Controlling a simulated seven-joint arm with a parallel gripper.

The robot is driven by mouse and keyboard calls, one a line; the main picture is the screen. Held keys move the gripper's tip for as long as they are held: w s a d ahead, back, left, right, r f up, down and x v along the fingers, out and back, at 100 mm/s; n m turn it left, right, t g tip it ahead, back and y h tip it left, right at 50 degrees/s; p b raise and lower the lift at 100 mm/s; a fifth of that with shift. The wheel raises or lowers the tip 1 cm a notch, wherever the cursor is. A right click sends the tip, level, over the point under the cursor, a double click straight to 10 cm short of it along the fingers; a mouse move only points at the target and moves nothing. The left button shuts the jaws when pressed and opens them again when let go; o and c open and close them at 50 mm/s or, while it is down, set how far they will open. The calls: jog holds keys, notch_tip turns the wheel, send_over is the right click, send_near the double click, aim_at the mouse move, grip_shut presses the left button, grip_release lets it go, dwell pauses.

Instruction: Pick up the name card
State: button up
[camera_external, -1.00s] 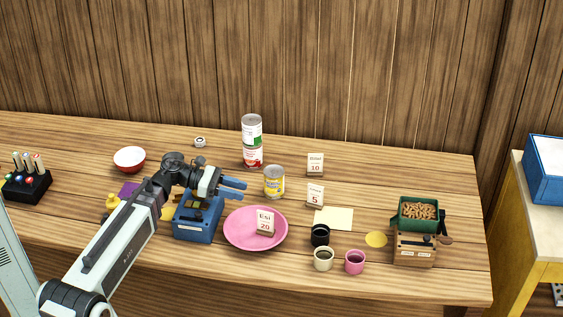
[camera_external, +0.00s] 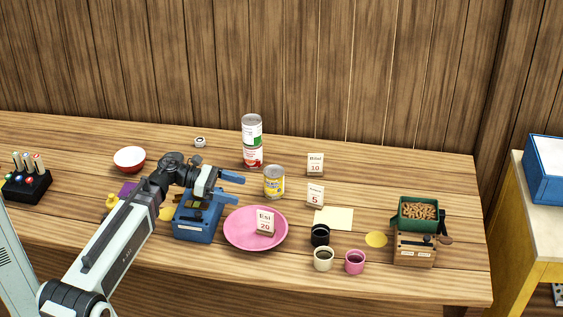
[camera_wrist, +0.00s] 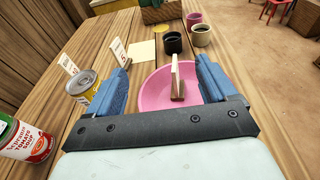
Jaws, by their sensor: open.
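A white name card reading "Esi 20" (camera_external: 265,220) stands in a small wooden base on the pink plate (camera_external: 233,234). In the wrist view this card (camera_wrist: 175,76) shows nearly edge-on, between and beyond my fingers, over the plate (camera_wrist: 151,91). Two similar cards, one with 10 (camera_external: 315,163) and one with 5 (camera_external: 315,194), stand on the table behind and to the right. My gripper (camera_external: 238,188) is open and empty, above and to the left of the plate in the external view. Its blue fingers also show in the wrist view (camera_wrist: 163,64), apart from the card.
A yellow can (camera_external: 274,182) stands just behind the plate, near my fingers. Stacked cans (camera_external: 252,140) stand farther back. A blue device (camera_external: 195,222) sits below my gripper. Dark (camera_external: 320,235), cream (camera_external: 323,259) and pink (camera_external: 355,262) cups stand right of the plate.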

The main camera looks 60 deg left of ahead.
aim_at(316, 187)
jog(key=shift+r, duration=2.55)
jog(key=w+d+r+n+t+y, duration=0.1)
jog(key=w+d+n+t+y, duration=0.2)
jog(key=w+d+n+y, duration=0.35)
jog(key=w+d+n+t+y, duration=0.35)
jog(key=w+y, duration=0.45)
jog(key=w, duration=0.3)
jog(key=d+f+n+y, duration=0.1)
jog(key=f+y, duration=0.1)
jog(key=f, duration=0.2)
jog(key=s+d+f+n+g+y, duration=0.1)
jog(key=f+n+y, duration=0.1)
jog(key=f, duration=0.2)
jog(key=s+d+f+n+g+y, duration=0.1)
jog(key=f+n+y, duration=0.1)
jog(key=f, duration=0.2)
jog(key=shift+s+d+f+g, duration=0.1)
jog(key=shift+s+d+g, duration=0.05)
jog(key=shift+g, duration=0.1)
jog(key=x, duration=0.8)
jog(key=shift+w+a, duration=0.2)
jog(key=shift+w, duration=0.1)
jog(key=shift+f+x, duration=0.15)
jog(key=shift+x, duration=1.15)
jog(key=shift+f+x, duration=0.2)
jog(key=shift+x, duration=1.1)
jog(key=shift+d, duration=0.15)
